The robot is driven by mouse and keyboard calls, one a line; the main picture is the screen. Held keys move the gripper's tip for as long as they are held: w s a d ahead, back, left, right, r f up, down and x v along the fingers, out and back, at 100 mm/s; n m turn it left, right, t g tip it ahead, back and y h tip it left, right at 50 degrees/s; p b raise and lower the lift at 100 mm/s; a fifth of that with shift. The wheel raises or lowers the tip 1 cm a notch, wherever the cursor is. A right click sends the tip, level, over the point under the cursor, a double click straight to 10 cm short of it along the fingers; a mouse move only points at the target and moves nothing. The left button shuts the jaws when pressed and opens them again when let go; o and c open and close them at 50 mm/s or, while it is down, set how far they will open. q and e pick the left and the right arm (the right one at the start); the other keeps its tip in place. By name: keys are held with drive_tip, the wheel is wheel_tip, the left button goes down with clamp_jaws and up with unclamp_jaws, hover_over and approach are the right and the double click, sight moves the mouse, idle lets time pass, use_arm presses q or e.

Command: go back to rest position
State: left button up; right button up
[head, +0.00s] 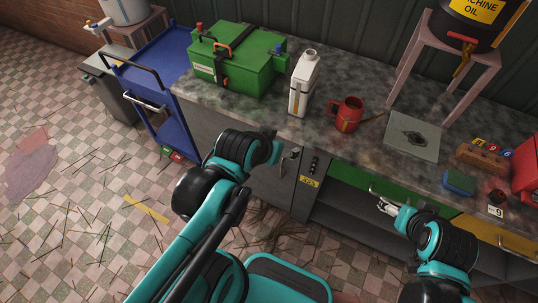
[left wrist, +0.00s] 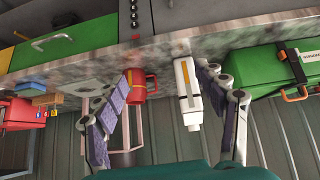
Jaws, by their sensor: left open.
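My left arm reaches in from the lower left in the head view, and its gripper (head: 290,160) is at the front of the grey cabinet, mostly hidden by its own wrist. In the left wrist view, which is upside down, the left gripper (left wrist: 168,72) is open and empty, its two fingers spread wide. A white bottle (left wrist: 187,95) and a red mug (left wrist: 140,85) appear between the fingers, beyond them on the counter. My right gripper (head: 385,206) is low at the right, in front of the counter near the green drawer; its jaws are too small to read.
The stone counter (head: 265,112) holds a green box (head: 235,62), the white bottle (head: 303,85), the red mug (head: 348,115), a grey plate (head: 412,136) and a blue block (head: 459,182). A blue cart (head: 155,65) stands left. The tiled floor at left is open, strewn with sticks.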

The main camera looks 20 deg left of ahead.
use_arm(q)
drive_tip(key=shift+g+y, duration=0.3)
drive_tip(key=shift+g, duration=0.3)
drive_tip(key=s, duration=0.1)
drive_tip(key=s+f, duration=0.1)
drive_tip(key=s+a, duration=0.1)
drive_tip(key=shift+s+f, duration=0.15)
drive_tip(key=shift+s, duration=0.2)
